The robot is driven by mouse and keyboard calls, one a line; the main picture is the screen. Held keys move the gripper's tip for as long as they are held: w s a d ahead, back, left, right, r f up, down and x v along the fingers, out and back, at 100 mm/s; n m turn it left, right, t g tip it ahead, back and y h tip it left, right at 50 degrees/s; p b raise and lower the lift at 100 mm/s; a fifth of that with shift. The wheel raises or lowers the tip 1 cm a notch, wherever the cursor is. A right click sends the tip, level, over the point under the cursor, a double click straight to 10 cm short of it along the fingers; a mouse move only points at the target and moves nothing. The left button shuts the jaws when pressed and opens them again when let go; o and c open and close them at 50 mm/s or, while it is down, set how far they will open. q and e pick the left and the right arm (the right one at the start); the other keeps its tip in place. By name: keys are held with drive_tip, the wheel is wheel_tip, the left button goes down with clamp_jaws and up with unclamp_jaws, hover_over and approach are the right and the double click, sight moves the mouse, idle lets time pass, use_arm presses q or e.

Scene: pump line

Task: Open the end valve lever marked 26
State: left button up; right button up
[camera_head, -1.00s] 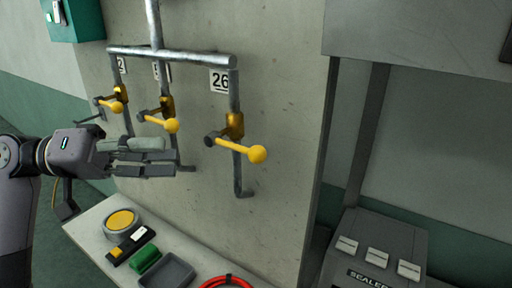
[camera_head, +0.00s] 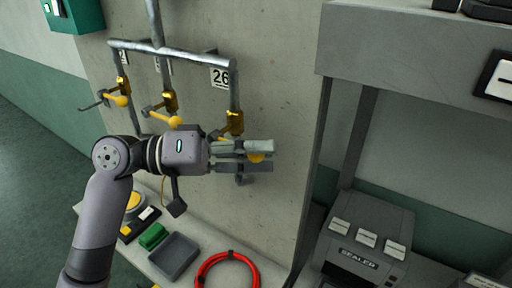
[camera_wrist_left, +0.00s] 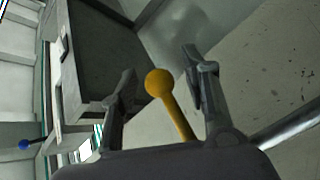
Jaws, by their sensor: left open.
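The valve marked 26 is the rightmost on the pipe manifold; its brass body (camera_head: 235,122) sits below the number plate 26 (camera_head: 220,77). Its yellow lever knob (camera_head: 256,158) is mostly hidden behind my left gripper (camera_head: 262,157) in the head view. In the left wrist view the yellow lever (camera_wrist_left: 172,105) stands between the two spread fingers of my left gripper (camera_wrist_left: 160,82), with no clear contact on either finger. My left gripper is open. My right gripper is in neither view.
Two more yellow-knobbed valve levers (camera_head: 175,121) are left of valve 26. Below is a ledge with a grey tray (camera_head: 174,257), a green block (camera_head: 152,235) and a red cable coil (camera_head: 228,272). A grey sealer machine (camera_head: 368,240) stands at the right.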

use_arm(q)
drive_tip(key=shift+c, duration=0.3)
clamp_jaws()
idle(0.6)
